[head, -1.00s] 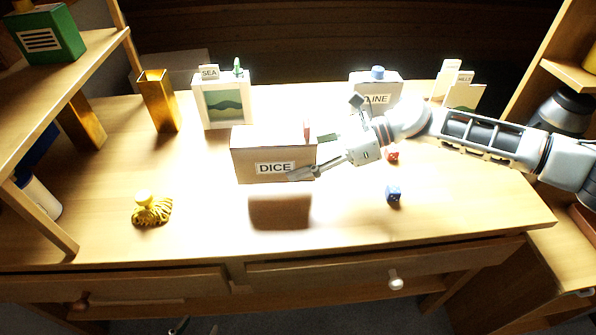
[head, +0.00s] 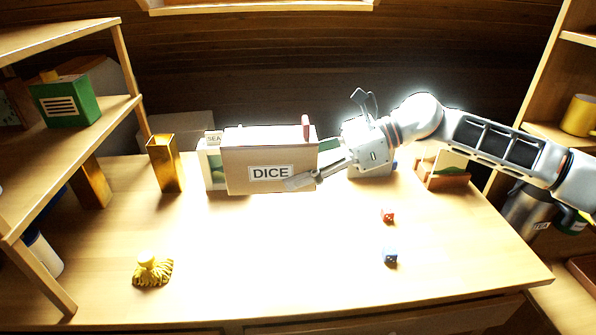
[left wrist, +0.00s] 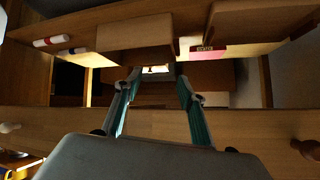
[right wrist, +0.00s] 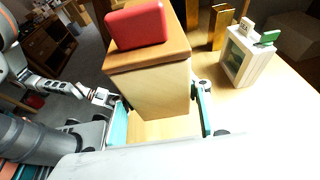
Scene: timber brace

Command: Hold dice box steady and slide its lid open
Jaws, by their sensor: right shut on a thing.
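The tan dice box (head: 235,175), labelled DICE, is held in the air above the desk, upright, in front of the SEA box. My right gripper (head: 318,172) is shut on its right end. In the right wrist view the box (right wrist: 160,95) sits between both fingers, with its wooden lid (right wrist: 148,57) and red handle (right wrist: 137,24) on top. The handle (head: 306,127) stands at the right end of the lid in the head view. My left gripper (left wrist: 155,75) is open and empty, facing the desk's drawer fronts; it is out of the head view.
A red die (head: 388,216) and a blue die (head: 390,256) lie on the desk (head: 290,270). A yellow tasselled object (head: 152,270) is at front left. A brass vase (head: 165,163) and the SEA box (head: 213,170) stand behind. Shelves flank the desk. The middle is clear.

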